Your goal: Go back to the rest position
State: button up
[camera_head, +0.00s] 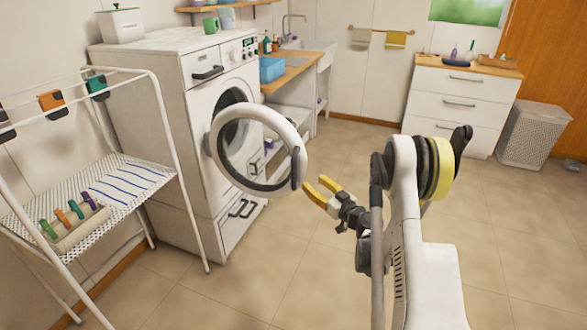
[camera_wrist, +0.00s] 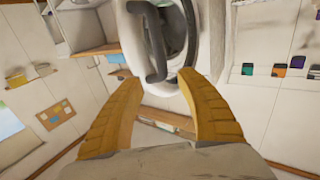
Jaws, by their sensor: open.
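My gripper (camera_head: 318,191) is open and empty, with its yellow fingers spread apart. In the head view it is just right of the open round door (camera_head: 225,158) of the white washing machine (camera_head: 145,110). In the wrist view my gripper (camera_wrist: 152,100) shows both fingers, with nothing between them. The door's dark handle (camera_wrist: 151,62) and pale ring lie beyond the fingertips there. The fingers look apart from the door, though the exact distance is hard to tell.
A white rack (camera_head: 178,165) with a small tray (camera_head: 75,228) of coloured items stands at left. A white drawer cabinet (camera_head: 458,100) and a laundry basket (camera_head: 533,135) stand at the back right. The tiled floor (camera_head: 300,265) around my arm is clear.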

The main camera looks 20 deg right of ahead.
jog(key=a+r+g+y, duration=0.1)
jog(key=a+r+g, duration=0.2)
jog(key=a+r, duration=0.55)
jog(key=s+a+r+g, duration=0.4)
jog(key=s+a+r, duration=0.2)
jog(key=s+a, duration=0.4)
jog(key=s+a+m+g+h, duration=0.1)
jog(key=s+m+g+h, duration=0.1)
jog(key=s, duration=2.4)
jog(key=g+h, duration=0.1)
jog(key=h, duration=0.1)
jog(key=shift+s+a+g+h, duration=0.3)
jog(key=shift+s+a+h, duration=0.05)
jog(key=shift+a+h, duration=0.05)
jog(key=shift+f, duration=0.1)
